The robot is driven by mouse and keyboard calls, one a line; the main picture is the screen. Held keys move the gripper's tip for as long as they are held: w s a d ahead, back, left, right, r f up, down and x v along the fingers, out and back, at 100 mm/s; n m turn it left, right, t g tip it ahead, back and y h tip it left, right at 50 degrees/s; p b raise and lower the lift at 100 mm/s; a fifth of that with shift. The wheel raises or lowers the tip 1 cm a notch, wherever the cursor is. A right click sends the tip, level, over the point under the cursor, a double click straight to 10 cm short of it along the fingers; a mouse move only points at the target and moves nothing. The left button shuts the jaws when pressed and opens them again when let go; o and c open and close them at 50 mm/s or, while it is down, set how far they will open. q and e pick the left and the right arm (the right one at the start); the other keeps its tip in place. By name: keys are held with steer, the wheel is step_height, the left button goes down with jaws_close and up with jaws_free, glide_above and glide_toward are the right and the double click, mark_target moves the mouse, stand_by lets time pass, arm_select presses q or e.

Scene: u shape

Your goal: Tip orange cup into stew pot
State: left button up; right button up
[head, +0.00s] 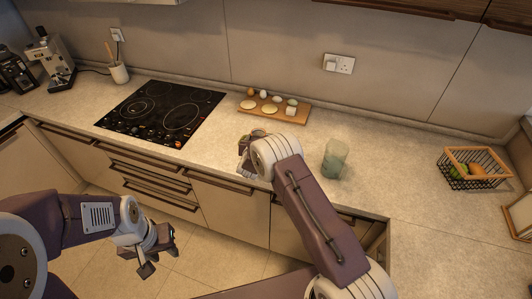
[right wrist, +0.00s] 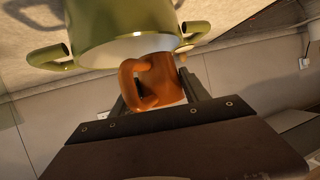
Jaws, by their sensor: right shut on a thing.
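The orange cup (right wrist: 160,78) is in my right gripper (right wrist: 160,98), between its two fingers, in the right wrist view. Its handle faces left in that view. The olive-green stew pot (right wrist: 120,20), with a handle on each side and a pale inside, is right beside the cup, its rim overlapping it in the picture. I cannot tell whether they touch. In the head view my right gripper (head: 246,147) is over the counter, largely hidden by its arm; cup and pot cannot be made out there. My left gripper (head: 152,262) is open and empty, low over the floor.
A black hob (head: 162,110) is at the left on the counter. A wooden board (head: 290,116) with eggs and other food lies behind my right gripper. A greenish glass (head: 335,158) stands right of my arm, and a wire basket (head: 474,168) of fruit farther right.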

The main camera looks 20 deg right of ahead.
steer(key=a+r, duration=0.1)
steer(key=a+r+p, duration=0.1)
steer(key=a, duration=0.1)
steer(key=a+r+p, duration=0.1)
steer(key=a, duration=0.1)
steer(key=shift+w, duration=0.1)
stand_by(1.1)
